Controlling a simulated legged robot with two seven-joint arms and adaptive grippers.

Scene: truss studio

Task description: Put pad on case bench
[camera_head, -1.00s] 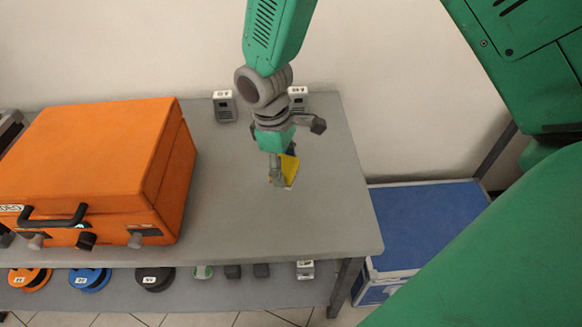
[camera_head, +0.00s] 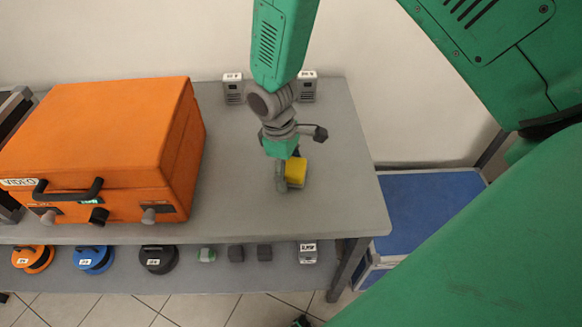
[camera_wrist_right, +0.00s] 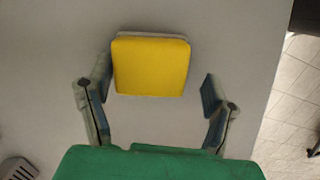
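The yellow pad (camera_head: 296,171) lies flat on the grey top of the case bench (camera_head: 345,205), right of the orange case. My right gripper (camera_head: 289,174) reaches down over the bench at the pad. In the right wrist view the pad (camera_wrist_right: 151,65) shows its square yellow face with a pale edge. The fingers of my right gripper (camera_wrist_right: 157,85) are spread on either side of it. The left finger is close to the pad or touching it, which I cannot tell; a clear gap separates the right finger from it. My left gripper is out of view.
The orange case (camera_head: 100,140) fills the bench's left part. Two small grey boxes (camera_head: 233,90) (camera_head: 307,88) stand at the back edge. Reels and small blocks sit on the lower shelf (camera_head: 200,275). A blue-topped box (camera_head: 425,205) stands right of the bench.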

